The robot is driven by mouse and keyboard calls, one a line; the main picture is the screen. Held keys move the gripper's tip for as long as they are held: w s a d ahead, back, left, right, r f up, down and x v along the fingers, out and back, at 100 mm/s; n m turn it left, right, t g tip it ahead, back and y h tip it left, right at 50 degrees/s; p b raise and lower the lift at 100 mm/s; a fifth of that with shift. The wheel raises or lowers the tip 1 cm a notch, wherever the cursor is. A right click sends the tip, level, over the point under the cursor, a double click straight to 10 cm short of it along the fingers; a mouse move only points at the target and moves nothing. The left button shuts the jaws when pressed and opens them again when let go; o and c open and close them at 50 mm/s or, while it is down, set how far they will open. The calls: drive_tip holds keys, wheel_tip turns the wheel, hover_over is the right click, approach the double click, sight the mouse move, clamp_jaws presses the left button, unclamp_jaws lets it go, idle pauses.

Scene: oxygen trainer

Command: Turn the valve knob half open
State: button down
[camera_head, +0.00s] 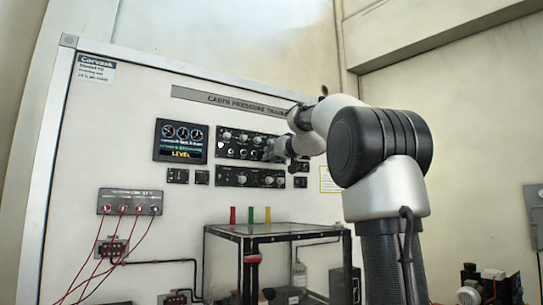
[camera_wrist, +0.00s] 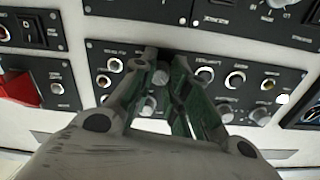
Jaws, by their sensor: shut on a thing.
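My gripper (camera_head: 272,150) reaches the trainer's front panel at the right end of the upper black control panel (camera_head: 238,154). In the wrist view my gripper (camera_wrist: 166,64) has its two fingers on either side of a small grey knob (camera_wrist: 160,78) and is shut on it. The fingers and the gripper body cover much of this knob and the panel around it. A second grey knob (camera_wrist: 148,107) shows between the fingers, nearer the gripper body. The labels are too small to read, so how far the held knob is turned cannot be told.
Other knobs sit close by on the same panel, such as one at the right (camera_wrist: 226,112). A red switch cover (camera_wrist: 18,88) is at the left. A lower control panel (camera_head: 250,177), a lit display (camera_head: 181,141) and a clear-walled box (camera_head: 222,236) are nearby.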

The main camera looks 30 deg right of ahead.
drive_tip(key=shift+f+m, duration=0.1)
drive_tip(key=shift+m, duration=4.7)
drive_tip(key=c, duration=1.4)
unclamp_jaws()
drive_tip(key=shift+o, duration=0.2)
drive_tip(key=s, duration=1.2)
drive_tip(key=shift+d, duration=0.15)
